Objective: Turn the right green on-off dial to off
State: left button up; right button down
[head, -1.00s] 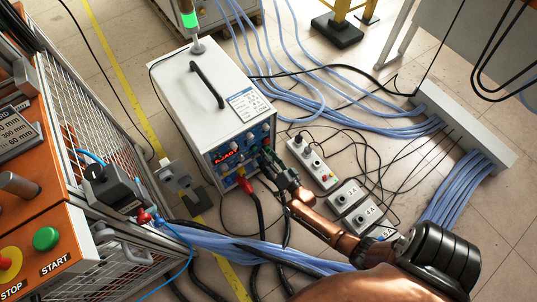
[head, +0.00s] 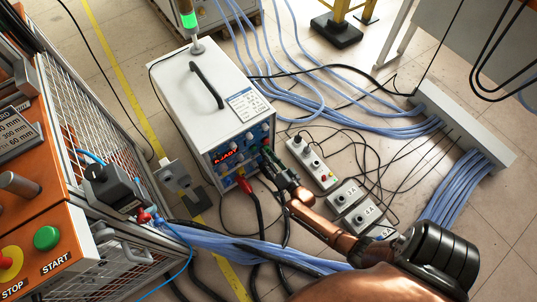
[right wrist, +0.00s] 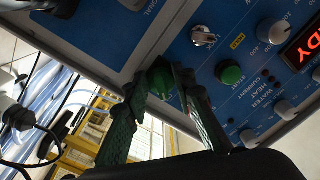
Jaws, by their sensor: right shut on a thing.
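The white induction heater (head: 190,85) stands on the floor with its blue front panel facing the lower right. My right gripper (head: 266,153) is at the right side of that panel. In the right wrist view, the green dial (right wrist: 162,78) sits between the two fingertips of my right gripper (right wrist: 165,85), which are shut on it. The fingers partly cover the dial, so its pointer setting cannot be read. A round green START button (right wrist: 230,73) and a silver switch (right wrist: 203,36) are beside it, clear of the fingers. My left gripper is out of view.
Red and black cables (head: 243,183) leave the panel's lower edge. Power strips (head: 313,164) and loose cords lie right of the heater. A caged orange machine (head: 50,215) with START and STOP buttons stands at left. Blue cable bundles (head: 400,130) cross the floor.

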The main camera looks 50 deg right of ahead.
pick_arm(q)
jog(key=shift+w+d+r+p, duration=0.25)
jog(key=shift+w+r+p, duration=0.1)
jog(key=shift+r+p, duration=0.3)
pick_arm(e)
jog(key=n, duration=1.1)
jog(key=d+n, duration=0.1)
jog(key=n, duration=0.4)
jog(key=shift+s+n, duration=0.2)
jog(key=shift+n, duration=0.1)
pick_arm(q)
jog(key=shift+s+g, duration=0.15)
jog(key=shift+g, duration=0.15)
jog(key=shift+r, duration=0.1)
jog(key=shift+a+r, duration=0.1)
pick_arm(e)
jog(key=c, duration=1.6)
grip_release()
jog(key=v, duration=0.7)
jog(key=shift+s, duration=0.2)
